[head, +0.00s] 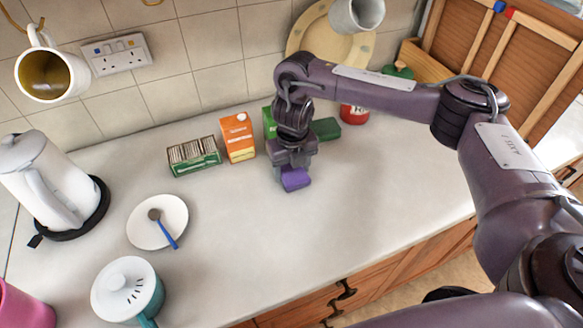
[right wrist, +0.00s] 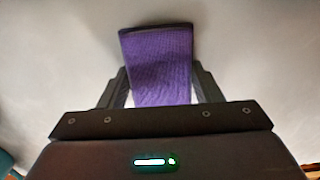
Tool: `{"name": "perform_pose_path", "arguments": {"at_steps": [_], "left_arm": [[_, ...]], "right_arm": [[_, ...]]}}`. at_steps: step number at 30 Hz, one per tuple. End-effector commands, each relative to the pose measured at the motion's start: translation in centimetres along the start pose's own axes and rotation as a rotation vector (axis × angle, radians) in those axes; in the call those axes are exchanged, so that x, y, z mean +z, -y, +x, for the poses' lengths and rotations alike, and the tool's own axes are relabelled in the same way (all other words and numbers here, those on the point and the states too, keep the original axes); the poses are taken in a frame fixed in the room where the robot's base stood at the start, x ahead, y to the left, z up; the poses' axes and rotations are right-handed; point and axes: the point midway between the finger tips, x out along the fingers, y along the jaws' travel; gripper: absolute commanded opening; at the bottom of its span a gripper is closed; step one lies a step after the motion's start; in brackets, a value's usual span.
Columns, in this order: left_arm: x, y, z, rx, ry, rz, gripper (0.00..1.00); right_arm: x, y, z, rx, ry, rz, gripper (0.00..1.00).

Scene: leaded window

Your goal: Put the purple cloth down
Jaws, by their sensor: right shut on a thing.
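The purple cloth (head: 296,180) is at the tip of my right gripper (head: 290,168), low over the pale worktop (head: 340,215) in the middle of the head view. In the right wrist view the purple cloth (right wrist: 160,62) sits between the two fingers of my right gripper (right wrist: 160,88), which is shut on it. The cloth looks folded into a small block and reaches out past the fingertips. I cannot tell whether it touches the worktop. My left gripper is not in view.
Behind the gripper stand an orange carton (head: 238,138), a green box of packets (head: 194,156) and a red jar (head: 354,114). A saucer with a spoon (head: 146,226), a kettle (head: 45,185) and a teal pot (head: 128,290) are at left. The worktop around the cloth is clear.

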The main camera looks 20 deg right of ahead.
Motion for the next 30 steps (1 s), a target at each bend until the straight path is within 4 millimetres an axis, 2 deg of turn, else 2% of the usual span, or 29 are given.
{"name": "perform_pose_path", "arguments": {"at_steps": [8,9,13,23,26,30], "left_arm": [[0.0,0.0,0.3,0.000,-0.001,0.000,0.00],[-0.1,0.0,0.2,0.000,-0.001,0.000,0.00],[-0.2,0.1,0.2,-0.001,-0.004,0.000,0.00],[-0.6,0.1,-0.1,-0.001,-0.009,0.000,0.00],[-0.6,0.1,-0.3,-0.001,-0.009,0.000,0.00],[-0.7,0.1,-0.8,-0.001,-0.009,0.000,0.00]], "right_arm": [[0.0,0.0,0.4,0.000,0.000,0.000,0.40],[0.0,0.0,0.2,0.000,0.001,-0.001,0.62],[0.0,0.0,0.2,0.000,0.001,0.000,0.79],[0.0,0.0,-0.1,0.000,0.001,0.000,0.80],[0.2,0.0,-1.0,0.000,0.005,-0.001,0.80],[0.2,0.0,-3.5,-0.001,0.007,-0.002,0.80]]}}
